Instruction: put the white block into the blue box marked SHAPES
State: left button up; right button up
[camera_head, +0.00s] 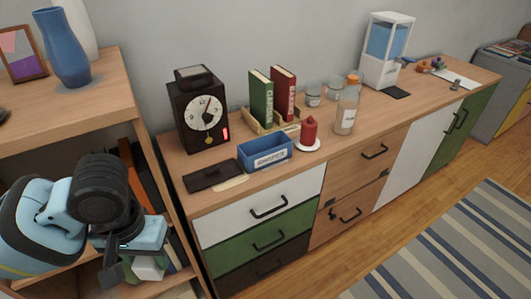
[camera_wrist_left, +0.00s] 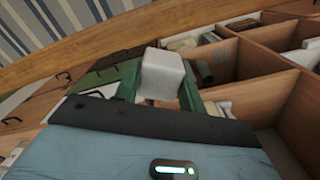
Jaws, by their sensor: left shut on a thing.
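The white block (camera_wrist_left: 162,72) is held between the two green fingers of my left gripper (camera_wrist_left: 160,88) in the left wrist view. In the head view the left gripper (camera_head: 138,266) is at the lower left, in front of the wooden shelf unit, with the white block (camera_head: 149,270) partly showing below it. The blue box (camera_head: 266,162) stands on the sideboard, to the right of and higher in the picture than the gripper. It is open on top with a white label on its front, too small to read surely. My right gripper is out of view.
A dark clock (camera_head: 200,112) stands behind the box, and a dark flat tray (camera_head: 212,176) lies left of it. A red candle (camera_head: 309,131) on a white dish and a bottle (camera_head: 346,108) stand to its right. The shelf unit (camera_head: 95,92) borders the gripper.

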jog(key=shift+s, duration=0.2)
